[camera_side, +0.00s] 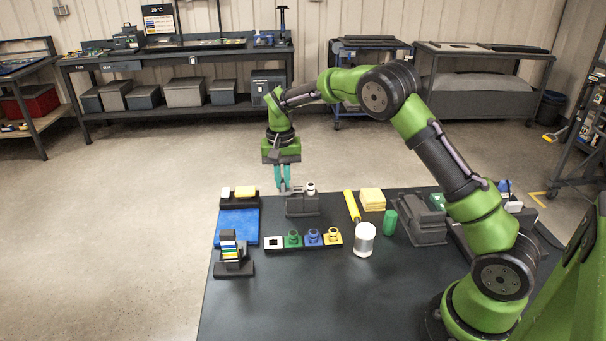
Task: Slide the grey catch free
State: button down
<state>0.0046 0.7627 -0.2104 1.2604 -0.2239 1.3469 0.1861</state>
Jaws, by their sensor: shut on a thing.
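My gripper (284,187) points straight down with its teal fingers at the left end of a dark grey block (302,207) near the table's far edge. The fingers are shut on a small grey part at the top of that block, which I take to be the grey catch. The catch is mostly hidden by the fingertips and too small to make out clearly. A small white and black piece (310,187) sits on the right part of the block, just right of the fingers.
Left are a blue mat (237,228) and a dark stand with striped plates (229,246). In front is a rack (272,243) with coloured pieces. Right are a yellow rod (352,206), yellow block (372,200), white cylinder (364,241), green cylinder (390,222) and grey fixture (422,222).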

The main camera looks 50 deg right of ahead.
jog(key=c, duration=1.2)
grip_release()
jog(key=shift+w+a, duration=0.1)
jog(key=shift+w, duration=0.1)
jog(key=shift+o, duration=0.2)
jog(key=shift+r, duration=0.2)
notch_tip(320, 180, up, 17)
jog(key=shift+f, duration=0.2)
jog(key=s+a+n+t+y, duration=0.1)
jog(key=s+a, duration=0.4)
jog(key=s, duration=0.9)
jog(key=s+a+f+n+t+y, duration=0.1)
jog(key=s+a+n+t, duration=0.3)
jog(key=s, duration=1)
jog(key=shift+s+a+t, duration=0.3)
jog(key=shift+a+t, duration=0.15)
jog(key=shift+t, duration=0.65)
